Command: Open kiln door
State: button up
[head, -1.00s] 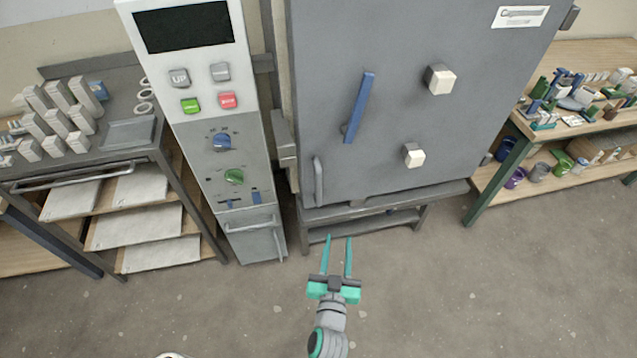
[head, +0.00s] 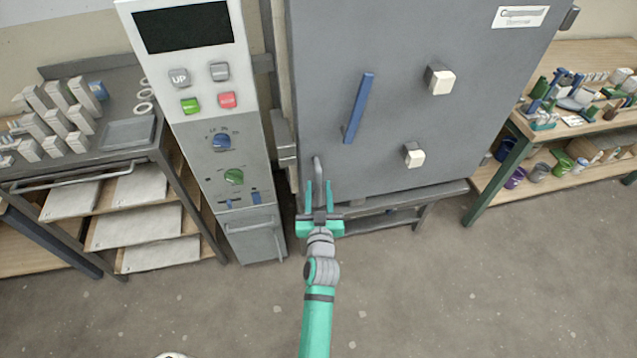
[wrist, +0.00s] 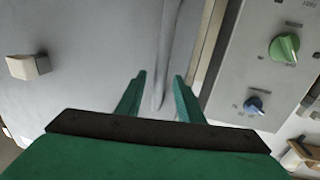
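The kiln door (head: 410,110) is a large grey panel and looks closed. A grey vertical bar handle (head: 318,168) sits at its lower left; it also shows in the wrist view (wrist: 168,60). A blue bar (head: 357,108) and two pale square knobs are on the door too. My gripper (head: 319,190) is at the lower end of the grey handle. In the wrist view its two green fingers (wrist: 158,92) are apart, with the handle appearing between or just beyond them. I cannot tell whether they touch it.
The control panel (head: 205,120), with buttons and dials, stands left of the kiln. A cart (head: 75,178) with shelves and blocks is at far left. A wooden shelf unit (head: 490,190) with buckets is at right. The floor (head: 450,290) in front is clear.

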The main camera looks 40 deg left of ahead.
jog(key=shift+x, duration=1.4)
grip_shut()
jog(key=shift+s, duration=0.1)
